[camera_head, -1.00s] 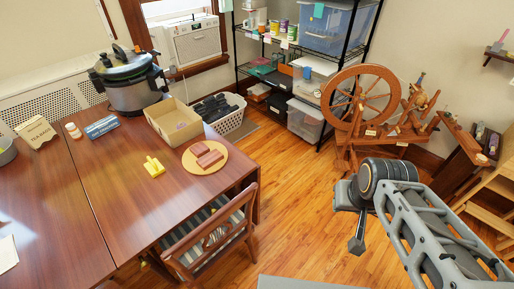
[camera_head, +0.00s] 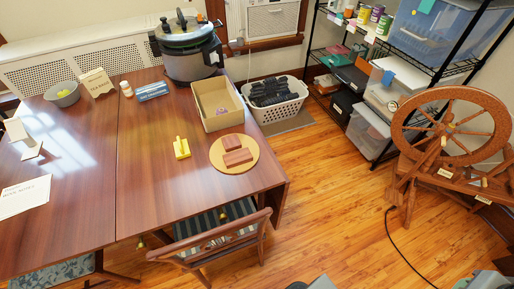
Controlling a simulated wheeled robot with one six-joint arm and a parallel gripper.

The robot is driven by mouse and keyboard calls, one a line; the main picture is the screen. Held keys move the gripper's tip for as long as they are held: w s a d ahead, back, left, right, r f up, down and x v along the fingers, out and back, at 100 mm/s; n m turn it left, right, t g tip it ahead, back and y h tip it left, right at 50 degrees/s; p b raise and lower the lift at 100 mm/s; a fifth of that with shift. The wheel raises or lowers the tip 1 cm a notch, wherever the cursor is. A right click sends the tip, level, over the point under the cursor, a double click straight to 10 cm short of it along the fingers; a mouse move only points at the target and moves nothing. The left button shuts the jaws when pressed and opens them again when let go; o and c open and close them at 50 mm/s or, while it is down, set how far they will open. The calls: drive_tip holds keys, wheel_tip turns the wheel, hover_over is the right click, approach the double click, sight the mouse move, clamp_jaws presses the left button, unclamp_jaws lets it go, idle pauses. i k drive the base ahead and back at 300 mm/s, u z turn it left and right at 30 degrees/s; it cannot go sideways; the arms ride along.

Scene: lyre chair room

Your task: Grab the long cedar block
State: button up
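Two reddish-brown blocks lie on a round tan board (camera_head: 222,168) near the right end of the wooden table. The longer block (camera_head: 238,157), which looks like the long cedar block, lies nearer the camera. The shorter block (camera_head: 232,142) lies just behind it. I see no label on either block. My gripper's fingers are not visible in the current head view. Only small grey pieces of my own arm show at the bottom edge, well away from the board.
A yellow object (camera_head: 181,149) stands left of the board. An open cardboard box (camera_head: 211,121) is behind it, and a large pot (camera_head: 187,62) stands farther back. A chair (camera_head: 233,240) is at the table's near edge. Open floor lies right of the table.

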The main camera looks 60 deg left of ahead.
sight(242, 156)
drive_tip(key=i, duration=1.15)
drive_tip(key=u, duration=3.6)
drive_tip(key=i, duration=0.5)
drive_tip(key=z, duration=0.05)
